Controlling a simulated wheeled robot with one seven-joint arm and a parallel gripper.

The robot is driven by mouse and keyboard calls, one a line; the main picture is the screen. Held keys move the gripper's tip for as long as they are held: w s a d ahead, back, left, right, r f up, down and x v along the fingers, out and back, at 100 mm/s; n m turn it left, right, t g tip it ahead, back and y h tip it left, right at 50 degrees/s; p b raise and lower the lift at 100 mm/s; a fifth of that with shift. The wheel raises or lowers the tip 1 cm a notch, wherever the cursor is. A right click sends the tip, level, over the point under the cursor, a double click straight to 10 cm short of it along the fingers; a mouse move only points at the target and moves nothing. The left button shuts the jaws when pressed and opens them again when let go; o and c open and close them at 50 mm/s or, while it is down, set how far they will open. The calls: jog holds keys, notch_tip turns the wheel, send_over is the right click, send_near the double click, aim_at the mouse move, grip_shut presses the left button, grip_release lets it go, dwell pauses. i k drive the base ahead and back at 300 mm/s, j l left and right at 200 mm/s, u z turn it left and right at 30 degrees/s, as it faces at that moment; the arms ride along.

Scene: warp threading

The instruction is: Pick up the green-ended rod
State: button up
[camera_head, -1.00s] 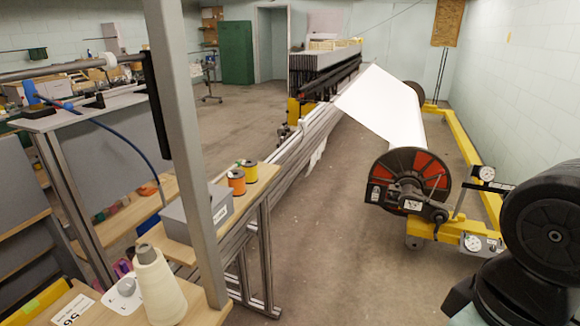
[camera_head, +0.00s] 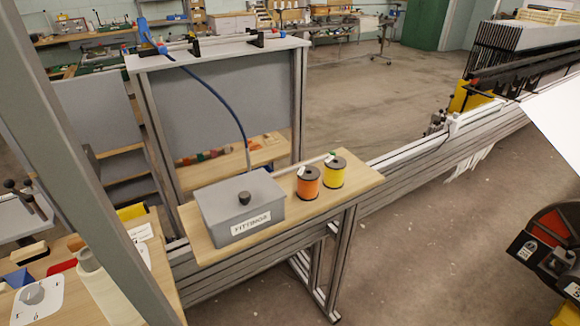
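A thin pale rod (camera_head: 303,165) with a green tip (camera_head: 329,157) shows above the small wooden shelf, in the middle of the view. It slants from the grey fittings box (camera_head: 240,207) to between the orange spool (camera_head: 308,183) and the yellow spool (camera_head: 334,171). The green end is at the right, by the top of the yellow spool. I cannot tell exactly what the rod rests on. My gripper is not in view.
The wooden shelf (camera_head: 365,180) stands on a metal rail frame. A grey post (camera_head: 80,150) crosses the left foreground. A blue hose (camera_head: 222,100) hangs behind the box. A thread cone (camera_head: 98,280) stands lower left. Open floor (camera_head: 440,230) lies to the right.

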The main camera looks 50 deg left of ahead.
aim_at(288, 172)
jog(key=i+u, duration=0.25)
jog(key=u, duration=0.15)
jog(key=i+l+u, duration=0.1)
jog(key=i+u, duration=0.15)
jog(key=u, duration=0.15)
jog(key=i+l+u, duration=0.2)
jog(key=u, duration=0.2)
jog(key=i+u, duration=0.15)
jog(key=u, duration=0.3)
jog(key=i+l+u, duration=0.15)
jog(key=u, duration=0.25)
jog(key=i+l+u, duration=0.1)
jog(key=u, duration=0.35)
jog(key=i+l+u, duration=0.1)
jog(key=l+u, duration=0.45)
jog(key=u, duration=0.3)
jog(key=i+l+u, duration=0.1)
jog(key=l+u, duration=0.25)
jog(key=i+l+u, duration=0.1)
jog(key=l+u, duration=0.25)
